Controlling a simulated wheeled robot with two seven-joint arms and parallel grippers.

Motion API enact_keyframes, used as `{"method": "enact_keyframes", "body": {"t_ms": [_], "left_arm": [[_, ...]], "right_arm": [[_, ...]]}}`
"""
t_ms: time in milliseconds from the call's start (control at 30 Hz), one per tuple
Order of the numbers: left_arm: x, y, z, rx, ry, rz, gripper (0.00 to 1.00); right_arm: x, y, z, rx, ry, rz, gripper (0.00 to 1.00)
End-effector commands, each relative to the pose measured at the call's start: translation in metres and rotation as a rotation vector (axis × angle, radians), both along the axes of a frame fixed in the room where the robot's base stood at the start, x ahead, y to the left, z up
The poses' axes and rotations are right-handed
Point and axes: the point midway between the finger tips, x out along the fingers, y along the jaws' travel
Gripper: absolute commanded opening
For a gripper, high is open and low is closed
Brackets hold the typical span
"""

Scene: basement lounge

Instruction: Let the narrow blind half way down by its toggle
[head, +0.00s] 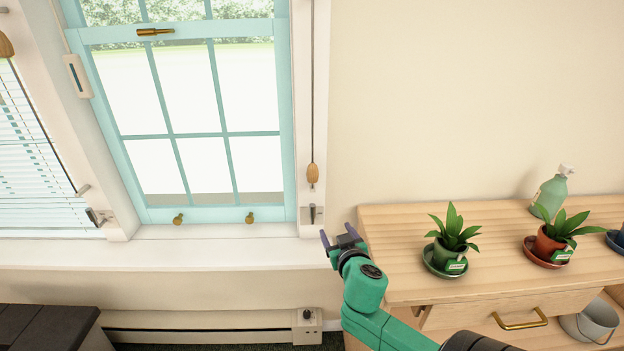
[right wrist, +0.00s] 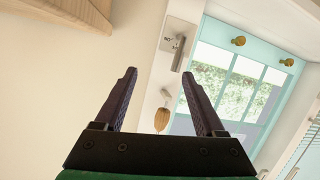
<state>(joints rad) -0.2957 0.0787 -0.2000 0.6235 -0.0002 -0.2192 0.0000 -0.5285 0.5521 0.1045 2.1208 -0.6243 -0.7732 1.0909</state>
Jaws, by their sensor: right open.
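A wooden toggle (head: 312,174) hangs on a dark cord (head: 312,80) down the white frame right of the middle window. A small metal fitting (head: 312,214) is on the frame just below it. In the right wrist view the toggle (right wrist: 161,119) shows between my fingers but beyond them. My right gripper (head: 338,237) is open and empty, below and right of the toggle, apart from it. No slats show over the middle window (head: 185,110); its top is out of view. A lowered slatted blind (head: 35,160) covers the left window, with a wooden toggle (head: 6,46) above. My left gripper is not in view.
A wooden cabinet (head: 400,285) stands right of my gripper, close to it. A white sill (head: 220,252) runs under the window. The wall above the cabinet is bare.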

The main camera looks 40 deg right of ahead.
Motion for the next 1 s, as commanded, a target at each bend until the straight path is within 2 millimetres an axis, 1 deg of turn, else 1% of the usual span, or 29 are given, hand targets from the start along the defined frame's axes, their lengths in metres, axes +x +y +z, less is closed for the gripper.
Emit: {"method": "enact_keyframes", "body": {"t_ms": [33, 100, 133, 200, 267, 367, 600, 700, 833, 900, 1000], "left_arm": [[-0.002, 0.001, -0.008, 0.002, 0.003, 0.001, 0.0], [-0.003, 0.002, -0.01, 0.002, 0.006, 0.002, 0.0], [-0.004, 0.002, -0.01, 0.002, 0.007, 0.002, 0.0], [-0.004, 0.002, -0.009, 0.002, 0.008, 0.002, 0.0], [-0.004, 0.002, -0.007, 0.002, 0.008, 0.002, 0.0], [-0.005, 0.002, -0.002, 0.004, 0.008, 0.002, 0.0], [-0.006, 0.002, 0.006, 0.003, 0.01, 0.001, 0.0], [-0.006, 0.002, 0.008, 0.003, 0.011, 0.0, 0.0], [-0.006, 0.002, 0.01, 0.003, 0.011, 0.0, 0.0], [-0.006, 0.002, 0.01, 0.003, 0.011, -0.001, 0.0], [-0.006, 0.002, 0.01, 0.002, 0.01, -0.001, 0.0]], "right_arm": [[0.003, 0.011, 0.041, -0.008, -0.117, 0.016, 0.72], [0.001, 0.026, 0.088, -0.001, -0.248, 0.034, 0.72], [0.0, 0.03, 0.101, 0.004, -0.284, 0.041, 0.72], [0.0, 0.036, 0.119, 0.008, -0.332, 0.05, 0.72], [0.005, 0.035, 0.123, 0.011, -0.342, 0.052, 0.72], [0.021, 0.026, 0.125, 0.007, -0.341, 0.052, 0.72], [0.078, -0.004, 0.126, 0.006, -0.341, 0.048, 0.72], [0.099, -0.013, 0.124, 0.011, -0.341, 0.047, 0.72], [0.118, -0.023, 0.122, 0.014, -0.34, 0.046, 0.72], [0.124, -0.025, 0.122, 0.014, -0.338, 0.048, 0.72], [0.128, -0.027, 0.12, 0.015, -0.337, 0.048, 0.72]]}}
